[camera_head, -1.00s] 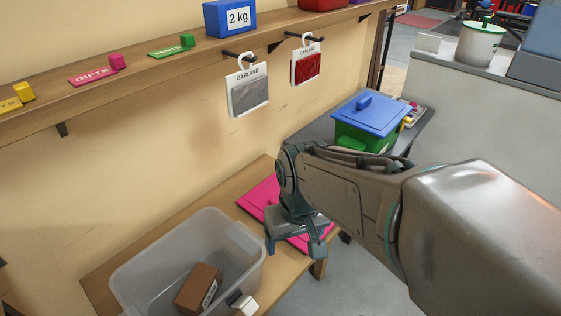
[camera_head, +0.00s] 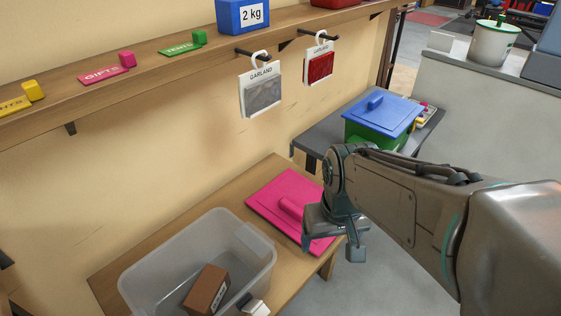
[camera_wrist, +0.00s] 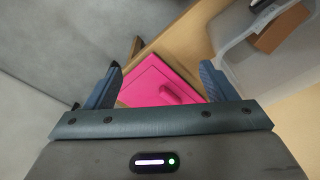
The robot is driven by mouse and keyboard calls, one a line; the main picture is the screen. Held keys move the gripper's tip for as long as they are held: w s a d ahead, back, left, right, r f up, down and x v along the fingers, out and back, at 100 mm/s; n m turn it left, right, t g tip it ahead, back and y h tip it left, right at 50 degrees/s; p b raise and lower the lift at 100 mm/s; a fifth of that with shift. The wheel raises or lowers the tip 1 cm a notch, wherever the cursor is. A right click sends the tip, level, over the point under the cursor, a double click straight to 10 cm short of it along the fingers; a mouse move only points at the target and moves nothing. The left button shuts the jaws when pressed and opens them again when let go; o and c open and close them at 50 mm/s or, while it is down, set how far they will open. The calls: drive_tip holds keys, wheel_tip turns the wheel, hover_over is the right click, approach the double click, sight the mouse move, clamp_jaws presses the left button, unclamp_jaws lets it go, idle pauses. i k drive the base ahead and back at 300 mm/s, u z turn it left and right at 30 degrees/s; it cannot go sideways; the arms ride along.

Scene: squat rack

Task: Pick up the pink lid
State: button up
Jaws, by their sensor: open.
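The pink lid (camera_head: 273,200) lies flat on the wooden bench beside the clear bin, its raised handle (camera_head: 292,209) facing up. My gripper (camera_head: 334,246) is above the lid's right end and partly covers it. In the wrist view the lid (camera_wrist: 150,82) shows between the two spread fingers (camera_wrist: 157,82), with its handle (camera_wrist: 170,93) nearer the right finger. The gripper is open with nothing between its fingers, and it appears apart from the lid. The wrist body hides the lid's near part.
A clear bin (camera_head: 160,262) holding a brown box (camera_head: 206,290) stands on the bench (camera_head: 243,182) left of the lid. A green crate with a blue lid (camera_head: 383,112) sits on a grey table behind. A wall shelf (camera_head: 185,62) with hanging garland packs (camera_head: 262,93) is above.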

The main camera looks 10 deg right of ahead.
sight(282, 202)
drive_tip(key=k, duration=1.25)
drive_tip(key=z, duration=0.7)
drive_tip(key=i, duration=1.45)
drive_tip(key=u, duration=0.85)
drive_tip(key=i, duration=0.45)
drive_tip(key=u, duration=0.55)
